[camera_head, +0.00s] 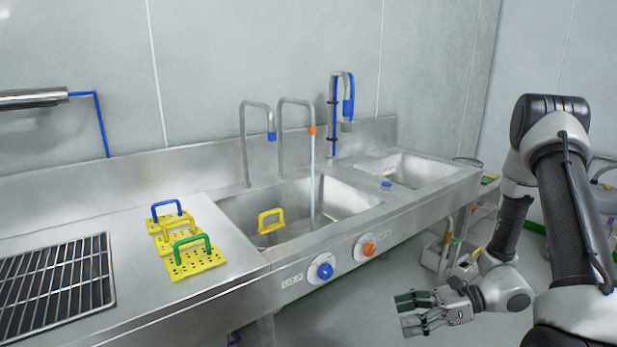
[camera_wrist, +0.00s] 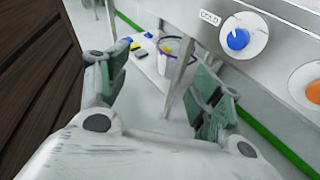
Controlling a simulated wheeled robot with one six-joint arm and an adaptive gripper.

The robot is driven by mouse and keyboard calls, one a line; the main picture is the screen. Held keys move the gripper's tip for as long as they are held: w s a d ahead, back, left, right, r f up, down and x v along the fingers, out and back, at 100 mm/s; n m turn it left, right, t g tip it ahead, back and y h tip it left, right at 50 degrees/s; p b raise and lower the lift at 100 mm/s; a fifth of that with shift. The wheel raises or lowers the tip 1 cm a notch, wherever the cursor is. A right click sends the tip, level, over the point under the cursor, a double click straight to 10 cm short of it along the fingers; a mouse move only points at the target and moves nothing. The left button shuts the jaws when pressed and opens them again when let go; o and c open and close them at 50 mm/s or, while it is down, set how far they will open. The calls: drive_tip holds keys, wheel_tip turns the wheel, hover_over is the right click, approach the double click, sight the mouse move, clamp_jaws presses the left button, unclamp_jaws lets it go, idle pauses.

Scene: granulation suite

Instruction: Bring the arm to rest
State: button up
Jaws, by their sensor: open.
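My gripper (camera_head: 418,312) is in front of the sink counter, below its front edge, at the lower right of the head view. Its fingers, with green pads, are spread with nothing between them. In the wrist view my gripper (camera_wrist: 160,100) also shows open and empty, with the counter's front panel beyond it. My arm bends down from the right side of the head view and touches nothing that I can see.
A steel counter (camera_head: 130,290) holds yellow perforated plates (camera_head: 195,258) with coloured handles and a dark rack (camera_head: 60,285). Blue (camera_head: 325,271) and orange (camera_head: 369,249) knobs stick out in front. A bucket (camera_wrist: 175,55) stands below.

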drive_tip(key=s+d+r+n+g+h, duration=0.2)
drive_tip(key=s+d+r+n+h, duration=0.4)
drive_tip(key=r+n, duration=0.2)
drive_tip(key=s+d+r+n+g+h, duration=0.2)
drive_tip(key=s+d+r+n+h, duration=0.35)
drive_tip(key=r+n, duration=0.25)
wheel_tip(320, 180, up, 14)
drive_tip(key=s+d+n+t+h, duration=0.1)
drive_tip(key=s+n+t+h, duration=0.1)
drive_tip(key=n+t, duration=0.3)
drive_tip(key=shift+s+d+t+h, duration=0.15)
drive_tip(key=shift+s+t+h, duration=0.25)
drive_tip(key=shift+t, duration=0.7)
